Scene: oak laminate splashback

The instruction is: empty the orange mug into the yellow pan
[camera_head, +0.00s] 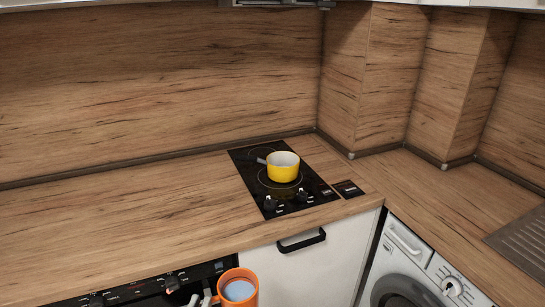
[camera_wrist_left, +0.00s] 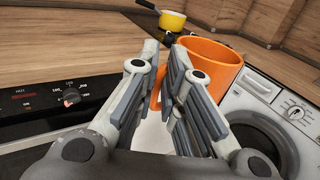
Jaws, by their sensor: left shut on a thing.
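The orange mug (camera_head: 249,298) is at the bottom of the head view, in front of the counter's front edge, upright, with pale blue liquid inside. My left gripper (camera_head: 207,299) is beside it, mostly cut off by the frame edge. In the left wrist view my left gripper (camera_wrist_left: 172,85) is shut on the handle side of the orange mug (camera_wrist_left: 215,62). The yellow pan (camera_head: 283,172) stands on the black hob, its handle pointing left. It also shows in the left wrist view (camera_wrist_left: 172,22), beyond the mug. My right gripper is in neither view.
The black hob (camera_head: 247,161) has knobs at its front. The wooden counter (camera_head: 130,222) is bare left of the hob. An oven panel (camera_head: 140,288) and a washing machine (camera_head: 409,262) are below the counter. A metal drainer (camera_head: 520,242) lies at the right.

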